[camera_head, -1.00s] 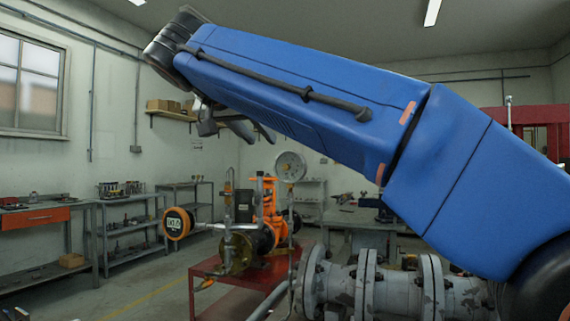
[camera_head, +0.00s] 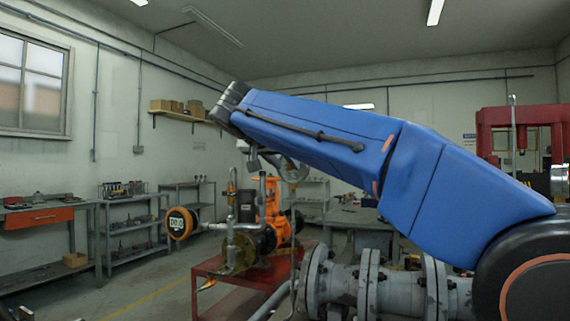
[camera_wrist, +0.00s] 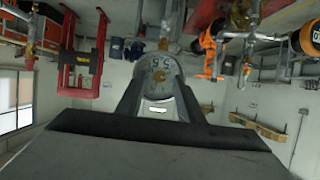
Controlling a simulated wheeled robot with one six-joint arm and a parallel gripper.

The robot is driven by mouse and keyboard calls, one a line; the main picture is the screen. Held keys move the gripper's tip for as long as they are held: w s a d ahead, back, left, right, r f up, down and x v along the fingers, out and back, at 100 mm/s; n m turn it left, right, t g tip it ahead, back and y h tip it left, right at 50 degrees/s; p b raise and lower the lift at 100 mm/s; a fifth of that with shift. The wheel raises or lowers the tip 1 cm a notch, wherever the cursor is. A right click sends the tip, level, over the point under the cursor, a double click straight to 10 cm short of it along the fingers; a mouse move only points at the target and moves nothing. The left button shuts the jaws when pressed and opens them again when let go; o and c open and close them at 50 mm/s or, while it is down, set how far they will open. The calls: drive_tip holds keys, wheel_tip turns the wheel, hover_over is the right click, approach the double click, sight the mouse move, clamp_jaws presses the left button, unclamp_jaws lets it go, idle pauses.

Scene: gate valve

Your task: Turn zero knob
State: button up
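In the head view the dial (camera_head: 294,170) is partly hidden behind my gripper. My gripper (camera_wrist: 158,84) has its fingers apart, with nothing held between them; the dial appears beyond the tips. In the head view my gripper (camera_head: 268,163) is partly hidden under my blue arm. An orange round gauge with a digital display (camera_head: 180,223) sits left of the piping.
An orange valve assembly (camera_head: 268,205) and brass-coloured fittings stand on a red table (camera_head: 210,290). Large grey flanged pipes (camera_head: 340,285) lie at front right. Shelves (camera_head: 135,235) line the left wall. A red press (camera_head: 500,125) stands at right. The floor at left is clear.

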drive_tip(key=shift+w+d, duration=0.1)
drive_tip(key=shift+w, duration=0.1)
clamp_jaws()
idle(0.3)
drive_tip(key=n+h, duration=0.1)
drive_tip(key=n, duration=0.1)
drive_tip(key=n+h, duration=0.1)
drive_tip(key=n, duration=0.1)
drive_tip(key=shift+w+a+f+h, duration=0.1)
drive_tip(key=shift+a+f+h, duration=0.05)
drive_tip(key=shift+a+h, duration=0.25)
drive_tip(key=n+h, duration=0.1)
drive_tip(key=n, duration=0.1)
drive_tip(key=n+h, duration=0.1)
drive_tip(key=n, duration=0.1)
drive_tip(key=shift+w+a+f, duration=0.1)
drive_tip(key=shift+a+f, duration=0.1)
drive_tip(key=shift+h, duration=0.4)
